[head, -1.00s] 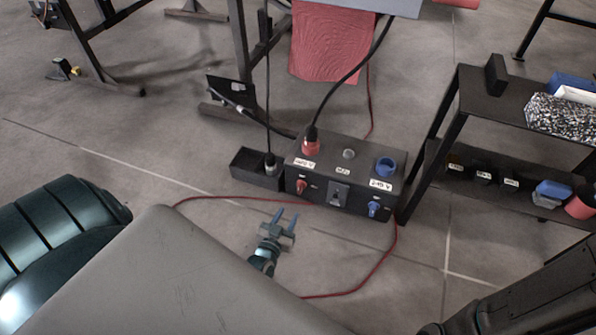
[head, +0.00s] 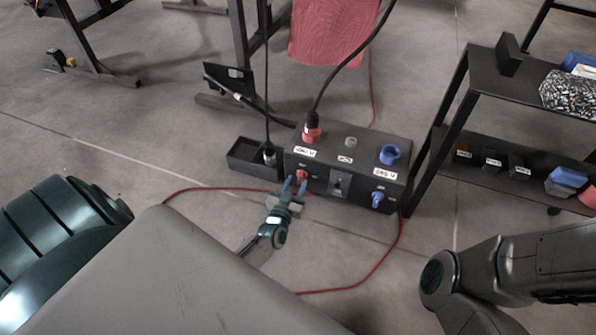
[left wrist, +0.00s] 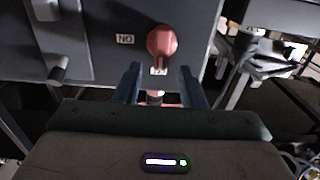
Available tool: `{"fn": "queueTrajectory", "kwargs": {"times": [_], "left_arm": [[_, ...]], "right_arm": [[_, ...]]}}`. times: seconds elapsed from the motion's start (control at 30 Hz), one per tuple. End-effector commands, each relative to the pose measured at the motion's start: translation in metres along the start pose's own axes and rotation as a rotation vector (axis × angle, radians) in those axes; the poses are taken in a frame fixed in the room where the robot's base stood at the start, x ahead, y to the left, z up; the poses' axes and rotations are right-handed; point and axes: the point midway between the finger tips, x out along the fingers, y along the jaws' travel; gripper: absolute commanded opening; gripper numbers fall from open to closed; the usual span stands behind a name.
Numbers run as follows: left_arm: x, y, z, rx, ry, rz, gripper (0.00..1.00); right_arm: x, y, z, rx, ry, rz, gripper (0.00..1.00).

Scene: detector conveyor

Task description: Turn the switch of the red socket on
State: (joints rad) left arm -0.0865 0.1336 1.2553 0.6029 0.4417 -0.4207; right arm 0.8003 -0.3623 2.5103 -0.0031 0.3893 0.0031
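The red socket (head: 312,134) sits on top of a black power box (head: 345,160), at its left end, with a black cable plugged in. Its red switch (head: 302,175) is on the box's front face, below the socket. The red switch (left wrist: 161,42) also shows in the left wrist view, with small labels beside and below it. My left gripper (head: 294,184) is open, its two blue fingers pointing at the red switch. In the left wrist view the fingers (left wrist: 160,84) stand apart, one on each side, a little short of the knob. My right gripper is not in view.
A blue socket (head: 389,154) and a blue switch (head: 377,199) are at the box's right end. A black open bin (head: 245,160) adjoins its left side. A dark shelf (head: 480,75) stands to the right. A red cable (head: 375,270) lies on the floor.

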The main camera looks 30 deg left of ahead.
Motion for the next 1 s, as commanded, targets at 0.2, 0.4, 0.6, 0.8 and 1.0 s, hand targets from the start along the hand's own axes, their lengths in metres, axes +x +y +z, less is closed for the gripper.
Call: {"fn": "queueTrajectory", "kwargs": {"times": [0.2,0.4,0.6,0.8,1.0], "left_arm": [[0.023,0.0,0.002,0.0,-0.002,0.0,0.36],[0.027,0.0,0.001,0.0,-0.003,0.0,0.36],[0.027,0.0,0.001,0.0,-0.002,0.0,0.27],[0.027,0.0,0.001,0.0,-0.002,0.0,0.0],[0.027,0.0,0.0,0.006,-0.002,0.0,0.0]], "right_arm": [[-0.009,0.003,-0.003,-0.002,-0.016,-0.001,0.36],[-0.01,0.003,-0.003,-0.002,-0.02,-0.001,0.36],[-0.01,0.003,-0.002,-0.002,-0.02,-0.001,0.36],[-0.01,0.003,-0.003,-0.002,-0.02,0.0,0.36],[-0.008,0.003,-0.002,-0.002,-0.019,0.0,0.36]]}}
